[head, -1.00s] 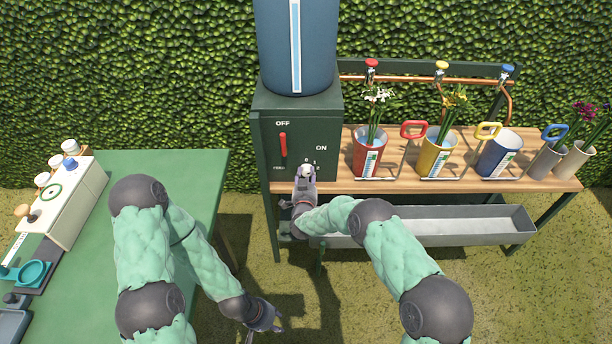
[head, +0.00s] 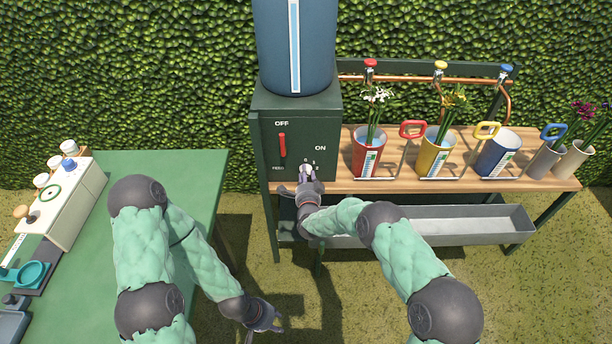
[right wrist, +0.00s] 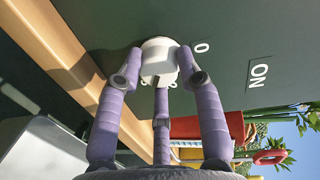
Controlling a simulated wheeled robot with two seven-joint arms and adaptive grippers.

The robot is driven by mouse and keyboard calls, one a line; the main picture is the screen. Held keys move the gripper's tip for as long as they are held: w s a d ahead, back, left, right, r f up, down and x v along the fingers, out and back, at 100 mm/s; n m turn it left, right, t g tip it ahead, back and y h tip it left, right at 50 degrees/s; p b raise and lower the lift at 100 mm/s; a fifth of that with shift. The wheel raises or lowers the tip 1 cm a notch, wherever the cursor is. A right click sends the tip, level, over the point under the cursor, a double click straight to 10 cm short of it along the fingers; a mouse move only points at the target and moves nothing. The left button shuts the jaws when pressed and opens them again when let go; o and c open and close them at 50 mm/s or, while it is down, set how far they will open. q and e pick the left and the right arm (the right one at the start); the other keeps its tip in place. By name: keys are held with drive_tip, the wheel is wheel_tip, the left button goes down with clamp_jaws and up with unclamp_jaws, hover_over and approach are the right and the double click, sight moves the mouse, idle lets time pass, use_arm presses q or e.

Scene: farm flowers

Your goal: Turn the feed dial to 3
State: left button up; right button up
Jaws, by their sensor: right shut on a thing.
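The feed dial (right wrist: 158,62) is a white knob on the front of the dark green box (head: 328,128). In the head view it is mostly covered by my right gripper (head: 306,174). In the right wrist view my right gripper (right wrist: 159,80) has its purple fingers closed around the dial, and a "0" shows beside it. The other numbers near the dial are too small or hidden to read surely, so its setting cannot be told. My left gripper (head: 264,326) hangs low beside the green table, far from the box; its fingers are too small to judge.
A red lever (head: 282,146) is on the box left of the dial, below "OFF". A wooden shelf (head: 400,183) right of the box holds red, yellow and blue pots. A grey trough (head: 470,228) is below it. The green table (head: 190,190) stands left.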

drive_tip(key=shift+m, duration=1.2)
drive_tip(key=shift+y, duration=0.3)
drive_tip(key=o, duration=1.1)
drive_tip(key=shift+w, duration=0.1)
drive_tip(key=shift+o, duration=0.2)
drive_tip(key=shift+f, duration=0.1)
drive_tip(key=s+r, duration=0.1)
drive_tip(key=s, duration=1.1)
drive_tip(key=shift+d, duration=0.45)
